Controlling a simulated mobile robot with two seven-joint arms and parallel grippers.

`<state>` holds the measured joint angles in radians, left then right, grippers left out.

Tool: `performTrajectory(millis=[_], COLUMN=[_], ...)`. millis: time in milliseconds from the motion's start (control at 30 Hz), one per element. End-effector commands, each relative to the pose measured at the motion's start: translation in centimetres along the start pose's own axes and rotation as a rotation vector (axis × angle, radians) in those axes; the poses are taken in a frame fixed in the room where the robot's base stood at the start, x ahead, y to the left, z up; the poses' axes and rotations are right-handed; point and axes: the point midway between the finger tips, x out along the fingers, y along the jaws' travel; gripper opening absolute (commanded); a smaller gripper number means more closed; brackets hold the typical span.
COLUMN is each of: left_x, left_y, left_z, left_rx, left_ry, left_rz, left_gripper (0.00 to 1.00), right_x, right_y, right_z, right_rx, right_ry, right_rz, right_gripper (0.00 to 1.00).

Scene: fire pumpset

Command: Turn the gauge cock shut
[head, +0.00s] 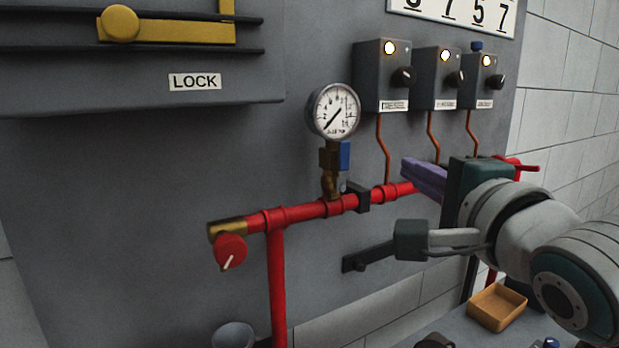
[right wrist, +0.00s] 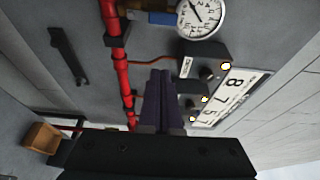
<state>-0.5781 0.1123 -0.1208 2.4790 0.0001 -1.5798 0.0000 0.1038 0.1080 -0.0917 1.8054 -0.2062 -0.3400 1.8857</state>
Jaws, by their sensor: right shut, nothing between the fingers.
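The pressure gauge (head: 334,110) stands on a brass cock (head: 329,158) above the red pipe. The cock's blue handle (head: 344,155) shows as a short upright block at the right of the brass body. In the right wrist view the gauge (right wrist: 201,16) is at the top, with the blue handle (right wrist: 162,17) beside it, partly cut off by the frame edge. My right gripper (head: 408,170) has purple fingers, shut and empty; they are to the right of the cock and apart from it. The fingers (right wrist: 161,85) also show in the right wrist view. My left gripper is not in view.
The red pipe (head: 300,212) runs below the gauge, with a red knob (head: 230,250) at its left end. Three switch boxes (head: 381,76) are up right, with copper tubes below. A dark bar (head: 368,257) juts from the panel. An orange tray (head: 496,307) is low right.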

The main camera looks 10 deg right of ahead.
Motion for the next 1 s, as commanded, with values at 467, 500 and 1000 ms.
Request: performTrajectory(millis=[467,500,1000], left_x=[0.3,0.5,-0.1], left_y=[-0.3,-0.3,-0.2], left_z=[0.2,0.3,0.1], left_rx=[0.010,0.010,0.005], left_ry=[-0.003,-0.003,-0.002], left_rz=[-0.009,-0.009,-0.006], left_gripper=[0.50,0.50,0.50], right_x=[7.5,8.2,8.3], right_y=[-0.1,0.0,-0.1], right_z=[0.0,0.0,3.7], right_rx=[-0.005,-0.003,-0.003], right_ry=[0.000,0.000,0.000], right_rz=[0.001,0.001,0.004], right_gripper=[0.00,0.00,0.00])
